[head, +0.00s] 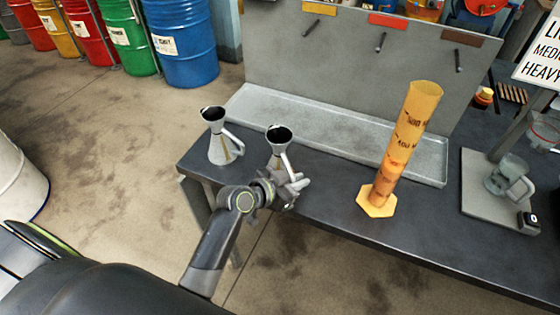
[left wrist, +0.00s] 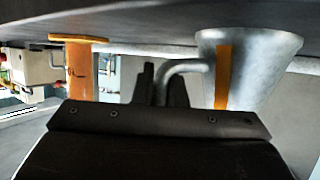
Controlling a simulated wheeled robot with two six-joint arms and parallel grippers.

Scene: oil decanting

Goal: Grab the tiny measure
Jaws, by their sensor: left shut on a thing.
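Two small grey metal measures with dark funnel mouths and side handles stand on the dark bench in the head view: a left one (head: 219,146) and a right one (head: 278,136). My left gripper (head: 290,190) is at the right measure, on its handle side, and covers its lower part. In the left wrist view, the fingers of my left gripper (left wrist: 163,88) are shut on the curved handle (left wrist: 188,66) of that measure (left wrist: 258,62), which has an orange stripe. That view appears upside down. My right gripper is not in view.
A tall orange graduated cylinder (head: 403,135) stands to the right on the bench (head: 330,200). A long grey tray (head: 340,134) runs behind the measures. Coloured drums stand at the back left.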

